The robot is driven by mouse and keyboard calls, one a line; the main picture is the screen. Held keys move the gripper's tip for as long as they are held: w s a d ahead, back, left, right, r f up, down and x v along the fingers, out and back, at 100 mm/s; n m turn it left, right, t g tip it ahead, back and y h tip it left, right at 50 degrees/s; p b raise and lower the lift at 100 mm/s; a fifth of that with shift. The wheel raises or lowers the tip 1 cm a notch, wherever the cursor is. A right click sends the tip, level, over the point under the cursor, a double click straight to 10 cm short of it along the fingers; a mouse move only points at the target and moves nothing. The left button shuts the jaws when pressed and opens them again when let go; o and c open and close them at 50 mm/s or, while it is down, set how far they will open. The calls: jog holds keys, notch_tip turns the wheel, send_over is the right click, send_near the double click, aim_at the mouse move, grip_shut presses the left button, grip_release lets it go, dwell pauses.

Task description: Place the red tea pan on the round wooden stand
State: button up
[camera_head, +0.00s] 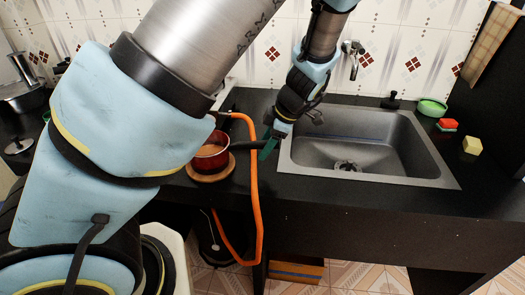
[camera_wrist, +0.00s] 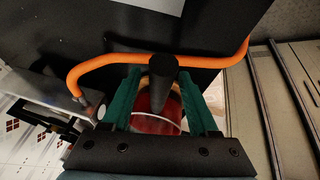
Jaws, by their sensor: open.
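The red tea pan (camera_head: 207,161) sits on the round wooden stand (camera_head: 212,176) at the left of the counter in the head view, partly hidden by my arm. Its dark handle (camera_head: 247,145) points right, towards my gripper (camera_head: 269,145). In the wrist view my gripper (camera_wrist: 161,80) is open. Its two green fingers stand on either side of the black handle (camera_wrist: 162,72), with gaps beside it. The red pan (camera_wrist: 152,124) shows between the fingers. A bit of the stand's rim seems to show behind the handle.
An orange hose (camera_head: 252,190) loops down over the counter edge close to the handle. A grey sink (camera_head: 365,145) is to the right, with a tap (camera_head: 353,55) behind. A green bowl (camera_head: 432,107) and sponges (camera_head: 472,145) lie right of it.

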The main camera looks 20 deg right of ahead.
jog(key=b+v, duration=0.1)
jog(key=v, duration=0.8)
jog(key=a+m+g+h, duration=0.2)
jog(key=a+m, duration=1.2)
jog(key=a, duration=1.6)
jog(key=shift+w+m+h, duration=0.3)
jog(key=shift+h, duration=0.4)
jog(key=shift+o, duration=0.4)
jog(key=shift+a, duration=0.1)
